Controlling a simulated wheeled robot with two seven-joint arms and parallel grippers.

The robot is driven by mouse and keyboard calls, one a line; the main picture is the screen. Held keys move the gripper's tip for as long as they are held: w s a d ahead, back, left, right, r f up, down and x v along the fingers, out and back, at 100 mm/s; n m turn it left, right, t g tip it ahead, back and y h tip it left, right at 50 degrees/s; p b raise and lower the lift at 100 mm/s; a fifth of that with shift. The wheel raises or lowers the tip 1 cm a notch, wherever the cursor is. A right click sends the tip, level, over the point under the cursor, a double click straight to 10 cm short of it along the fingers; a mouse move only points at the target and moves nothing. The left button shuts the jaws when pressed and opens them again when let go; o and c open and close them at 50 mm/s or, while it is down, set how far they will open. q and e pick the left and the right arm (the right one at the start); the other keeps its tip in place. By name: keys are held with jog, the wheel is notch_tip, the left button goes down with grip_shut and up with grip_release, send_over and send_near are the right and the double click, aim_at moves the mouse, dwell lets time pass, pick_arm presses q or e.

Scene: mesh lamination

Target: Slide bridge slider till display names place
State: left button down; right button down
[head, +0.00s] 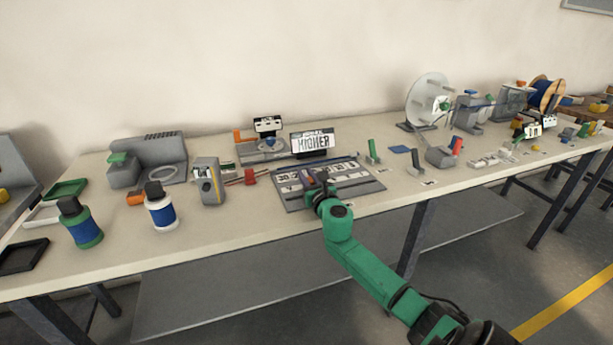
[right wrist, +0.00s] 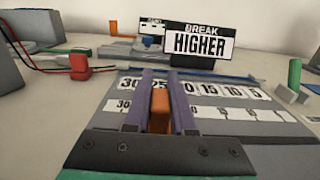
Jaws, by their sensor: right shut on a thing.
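The bridge board (head: 365,188) is a grey panel with rows of white number plates, near the front edge of the table. In the right wrist view the board (right wrist: 240,128) shows plates such as 30, 20, 15, 10 and 5. The display (head: 313,141) stands behind it and reads "HIGHER" under "BREAK" in the right wrist view (right wrist: 199,43). My right gripper (head: 318,185) is over the left part of the board. Its fingers are shut on the orange slider (right wrist: 160,105), near the 25 plate, which is partly covered. My left gripper is not in view.
Red terminals (head: 250,176) with wires are left of the board. A small device with an orange block (head: 238,136) is behind it. A green lever (head: 373,151) stands to the right. Bottles (head: 160,208) and trays are farther left.

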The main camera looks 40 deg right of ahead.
jog(key=shift+a, duration=0.1)
dwell(0.8)
jog(key=a, duration=0.1)
jog(key=w+a+p, duration=0.1)
jog(key=a, duration=0.2)
jog(key=shift+w+a, duration=0.3)
jog(key=shift+a, duration=0.1)
jog(key=shift+f, duration=0.1)
jog(key=c, duration=1.1)
grip_release()
jog(key=o, duration=0.3)
jog(key=shift+w+a, duration=0.1)
jog(key=shift+a, duration=0.05)
jog(key=shift+o, duration=0.2)
